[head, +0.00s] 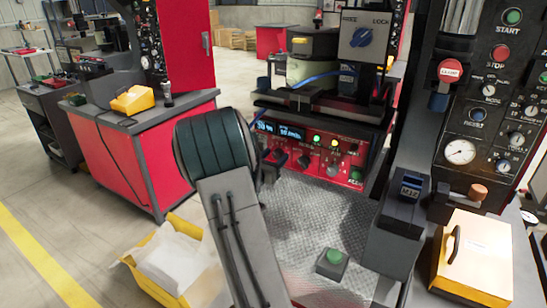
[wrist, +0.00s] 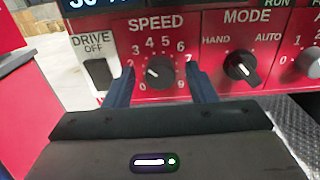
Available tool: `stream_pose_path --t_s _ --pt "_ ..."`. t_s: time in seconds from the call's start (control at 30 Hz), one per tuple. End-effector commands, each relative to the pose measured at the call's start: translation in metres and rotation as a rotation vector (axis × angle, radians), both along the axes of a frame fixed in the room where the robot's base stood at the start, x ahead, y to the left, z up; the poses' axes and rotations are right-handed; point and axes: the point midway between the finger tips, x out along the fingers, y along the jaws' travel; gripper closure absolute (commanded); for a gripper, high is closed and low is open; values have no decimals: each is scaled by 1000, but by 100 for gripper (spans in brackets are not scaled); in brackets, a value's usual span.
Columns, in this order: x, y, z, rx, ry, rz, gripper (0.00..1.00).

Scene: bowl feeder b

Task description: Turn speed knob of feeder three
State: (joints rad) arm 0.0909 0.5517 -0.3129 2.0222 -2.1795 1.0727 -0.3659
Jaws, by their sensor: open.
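The speed knob (wrist: 160,72) is a round black dial with a white pointer, under the word SPEED on a red panel, in the wrist view. Its pointer faces left, toward the low end of the 0 to 9 scale. My gripper (wrist: 161,70) is open, with one blue finger on each side of the knob. Whether the fingers touch the knob cannot be told. In the head view, my gripper (head: 271,167) is at the left part of the red control panel (head: 318,166), and my arm covers much of the area in front.
The DRIVE switch (wrist: 99,73) is left of the speed knob, and the MODE knob (wrist: 241,68) is right of it. A lit display (head: 278,130) sits above. A yellow bin (head: 172,262) is at lower left.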

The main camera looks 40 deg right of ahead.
Motion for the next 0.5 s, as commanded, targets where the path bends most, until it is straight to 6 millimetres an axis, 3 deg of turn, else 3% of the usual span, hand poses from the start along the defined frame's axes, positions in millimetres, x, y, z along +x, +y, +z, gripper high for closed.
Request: stream_pose_path --t_s 0.17,0.3,0.33,0.5 --pt "0 0 0 0 0 0 49" --pt "0 0 0 0 0 0 88" --pt "0 0 0 0 0 0 94" --pt "0 0 -1 1 -3 0 94"
